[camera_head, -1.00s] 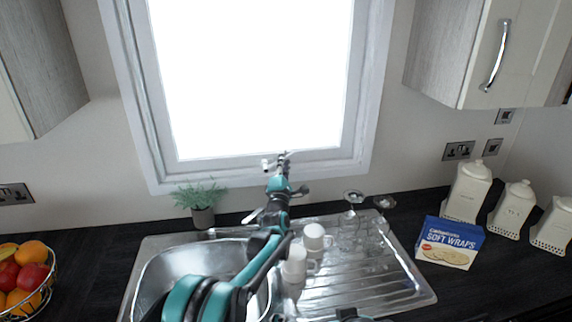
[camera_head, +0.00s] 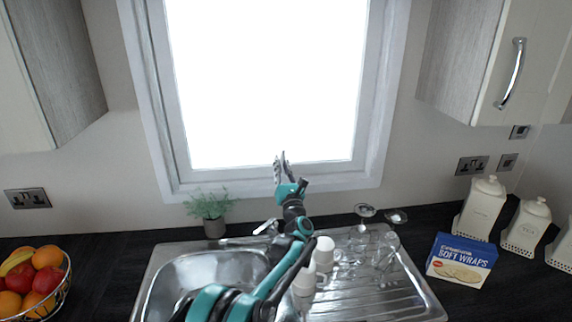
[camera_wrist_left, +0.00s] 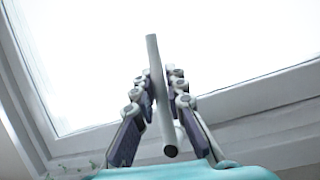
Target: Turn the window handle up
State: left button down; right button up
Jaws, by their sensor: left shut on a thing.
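The window handle (camera_wrist_left: 158,95) is a pale grey bar in the left wrist view. It stands between the two fingers of my left gripper (camera_wrist_left: 158,92), which is shut on it. Its near round end points toward the wrist camera. In the head view my left gripper (camera_head: 281,168) is at the bottom frame of the window (camera_head: 270,185), and its fingers point up. There the fingers largely hide the handle, so its exact angle is hard to tell. My right gripper is not in view.
Below my left arm are a steel sink (camera_head: 190,272), white cups (camera_head: 324,250) and upturned glasses (camera_head: 365,211). A potted plant (camera_head: 214,226) stands left of the gripper.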

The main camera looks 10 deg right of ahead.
pick_arm(q)
jog(key=shift+a+n+y, duration=0.3)
jog(key=shift+n+y, duration=0.1)
jog(key=shift+n, duration=0.3)
jog(key=shift+a+n+y, duration=0.3)
jog(key=shift+n+y, duration=0.1)
jog(key=shift+n, duration=0.3)
jog(key=shift+g, duration=0.3)
jog(key=c, duration=1.5)
grip_release()
jog(key=shift+a, duration=0.1)
jog(key=shift+c, duration=0.2)
jog(key=shift+s, duration=0.15)
jog(key=v, duration=1.1)
jog(key=shift+s+f, duration=0.25)
jog(key=shift+s, duration=0.1)
